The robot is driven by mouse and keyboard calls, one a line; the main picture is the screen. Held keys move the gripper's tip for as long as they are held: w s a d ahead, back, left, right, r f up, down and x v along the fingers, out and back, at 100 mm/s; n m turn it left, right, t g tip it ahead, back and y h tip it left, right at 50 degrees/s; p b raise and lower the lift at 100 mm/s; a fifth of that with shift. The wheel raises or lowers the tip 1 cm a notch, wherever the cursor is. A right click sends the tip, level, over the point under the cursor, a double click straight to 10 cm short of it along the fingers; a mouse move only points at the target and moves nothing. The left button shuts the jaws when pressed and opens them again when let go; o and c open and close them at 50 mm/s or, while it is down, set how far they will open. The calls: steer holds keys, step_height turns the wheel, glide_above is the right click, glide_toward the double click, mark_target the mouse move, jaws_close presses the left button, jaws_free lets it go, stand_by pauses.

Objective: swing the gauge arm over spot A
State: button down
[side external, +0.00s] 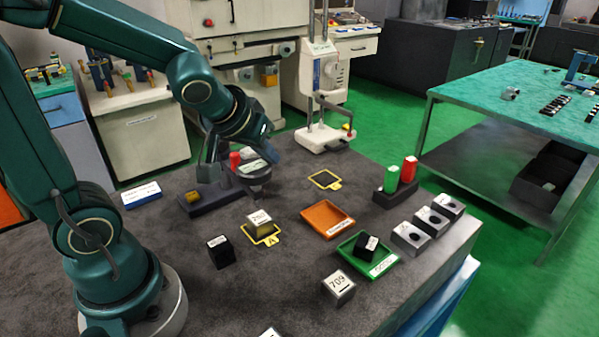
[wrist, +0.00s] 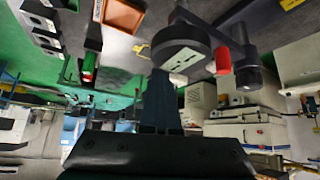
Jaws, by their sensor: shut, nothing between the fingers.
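The gauge arm (side external: 262,177) is dark, with a round head carrying a pale label, and stands on a dark base (side external: 205,199) with a red knob (side external: 235,160). In the wrist view its round head (wrist: 181,45) and red knob (wrist: 222,61) show close up. My gripper (side external: 208,172) is shut and empty beside the head; in the wrist view its fingers (wrist: 160,78) reach the head's edge, and I cannot tell whether they touch.
A black block (side external: 221,252) and a metal block (side external: 339,287) stand near spot A. An orange tray (side external: 327,218), a green tray (side external: 385,265) holding a black block, and another yellow frame (side external: 325,180) lie to the right. A white stand (side external: 323,135) is behind.

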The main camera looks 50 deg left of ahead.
steer(key=shift+s+f, duration=0.25)
steer(key=shift+f, duration=0.05)
steer(key=w, duration=0.4)
steer(key=s+r, duration=0.4)
steer(key=r, duration=0.1)
steer(key=s+r, duration=0.1)
steer(key=r, duration=0.2)
steer(key=shift+s+a+r, duration=0.15)
steer(key=shift+s+r, duration=0.1)
steer(key=shift+s, duration=0.15)
stand_by(0.4)
steer(key=s+d+f+m+g+h, duration=0.1)
steer(key=s+d+f+m+h, duration=0.2)
steer(key=s+d+f+m, duration=0.2)
steer(key=s+d+f, duration=0.1)
steer(key=s+d, duration=0.2)
steer(key=s, duration=0.1)
steer(key=shift+s+d+g, duration=0.3)
steer(key=shift+d, duration=0.05)
